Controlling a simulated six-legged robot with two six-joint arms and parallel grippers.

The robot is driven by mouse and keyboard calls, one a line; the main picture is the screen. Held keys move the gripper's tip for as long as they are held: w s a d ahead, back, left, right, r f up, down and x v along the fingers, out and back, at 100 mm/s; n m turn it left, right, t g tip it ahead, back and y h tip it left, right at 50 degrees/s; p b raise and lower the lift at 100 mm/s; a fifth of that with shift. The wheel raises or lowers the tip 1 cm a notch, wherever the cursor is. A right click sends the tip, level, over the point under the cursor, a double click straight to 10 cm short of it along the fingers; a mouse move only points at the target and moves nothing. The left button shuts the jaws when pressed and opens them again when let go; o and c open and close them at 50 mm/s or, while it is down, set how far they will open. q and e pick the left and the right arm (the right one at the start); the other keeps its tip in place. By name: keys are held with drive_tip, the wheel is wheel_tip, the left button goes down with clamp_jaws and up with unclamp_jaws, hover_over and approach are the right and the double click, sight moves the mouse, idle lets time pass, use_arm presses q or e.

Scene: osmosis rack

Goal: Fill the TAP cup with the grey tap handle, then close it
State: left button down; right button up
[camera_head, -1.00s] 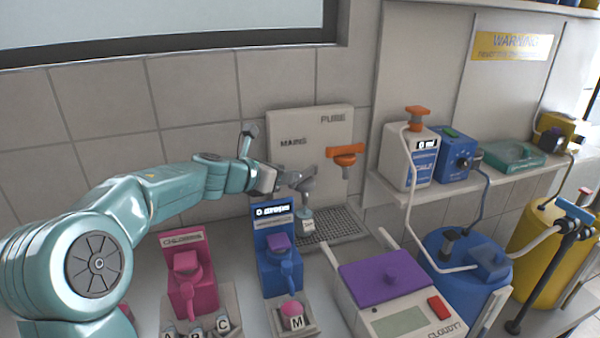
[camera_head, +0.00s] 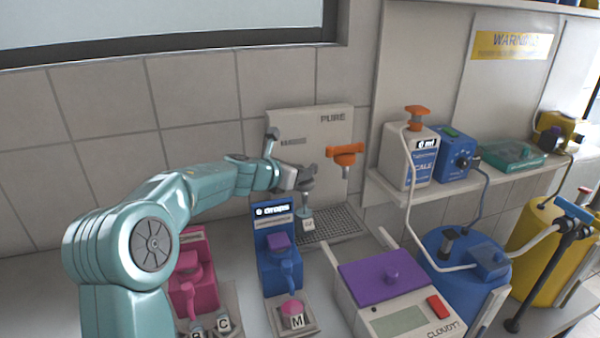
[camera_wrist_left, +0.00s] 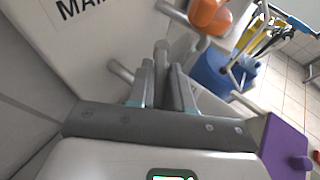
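The tap cup (camera_head: 307,220), a small white container with a letter on its side, stands under the grey tap (camera_head: 309,185) at the panel's drip tray. The grey tap handle (camera_head: 307,171) is at the tap's top. My left gripper (camera_head: 292,179) reaches it from the left. In the left wrist view, the two left fingers (camera_wrist_left: 162,88) are close together with a dark grey bar between them, apparently the handle. Whether they grip it is unclear. The cup is hidden there, and its fill level is too small to tell. My right gripper is not in view.
An orange tap handle (camera_head: 346,152) is right of the grey one, under the PURE label. The drip tray (camera_head: 338,226) extends right of the cup. Blue (camera_head: 273,240) and pink (camera_head: 190,270) dispensers and a purple-lidded device (camera_head: 362,290) stand in front.

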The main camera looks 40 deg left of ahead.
use_arm(q)
drive_tip(key=shift+d+n+y, duration=0.25)
drive_tip(key=shift+n+y, duration=0.65)
drive_tip(key=shift+y, duration=0.2)
drive_tip(key=shift+n+g+y, duration=0.4)
drive_tip(key=shift+n+y, duration=0.6)
drive_tip(key=shift+y, duration=0.1)
drive_tip(key=c, duration=1.1)
unclamp_jaws()
